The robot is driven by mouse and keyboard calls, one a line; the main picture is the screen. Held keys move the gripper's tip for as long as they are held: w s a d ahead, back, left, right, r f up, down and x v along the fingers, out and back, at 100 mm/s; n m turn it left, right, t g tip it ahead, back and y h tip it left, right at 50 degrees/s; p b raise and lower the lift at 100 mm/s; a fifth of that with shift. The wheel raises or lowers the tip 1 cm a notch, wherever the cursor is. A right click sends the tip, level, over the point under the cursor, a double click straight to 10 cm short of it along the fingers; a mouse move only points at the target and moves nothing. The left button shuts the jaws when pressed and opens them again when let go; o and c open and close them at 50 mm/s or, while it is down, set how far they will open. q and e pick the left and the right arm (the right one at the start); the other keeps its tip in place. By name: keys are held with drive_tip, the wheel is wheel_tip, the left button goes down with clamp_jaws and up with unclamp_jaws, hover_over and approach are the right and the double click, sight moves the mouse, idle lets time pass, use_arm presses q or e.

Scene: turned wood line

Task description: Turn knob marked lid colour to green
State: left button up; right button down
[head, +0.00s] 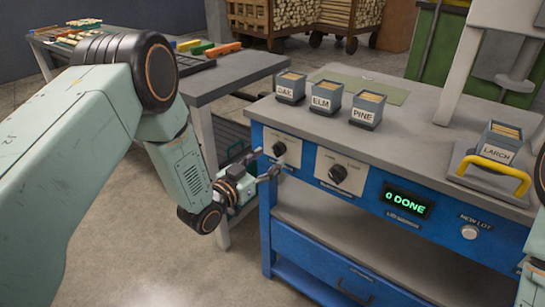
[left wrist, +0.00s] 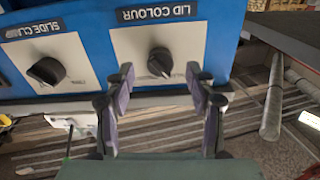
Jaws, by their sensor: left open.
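The lid colour knob (left wrist: 159,62) is a black dial on a pale plate under a label reading LID COLOUR, upside down in the left wrist view. In the head view it is the left knob (head: 279,149) on the blue panel. My left gripper (head: 266,164) is open in front of it, beside the panel. In the left wrist view its two fingertips (left wrist: 160,76) stand on either side of the knob, apart from it as far as I can see. The colour marks on the plate are too small to read. My right gripper is out of view.
A second knob (head: 337,174), marked SLIDE CU in the wrist view, sits close by. A display (head: 406,203) reads 0 DONE, with a white NEW LOT button (head: 470,232) right of it. Labelled bins, including PINE (head: 367,110), stand on the grey top. Another table (head: 225,72) is left.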

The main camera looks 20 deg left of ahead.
sight(275, 154)
use_arm(q)
drive_tip(key=x, duration=0.3)
drive_tip(key=shift+r+b, duration=0.1)
drive_tip(key=shift+b, duration=0.25)
drive_tip(key=shift+w, duration=0.1)
drive_tip(key=c, duration=1.2)
drive_tip(key=shift+o, duration=0.2)
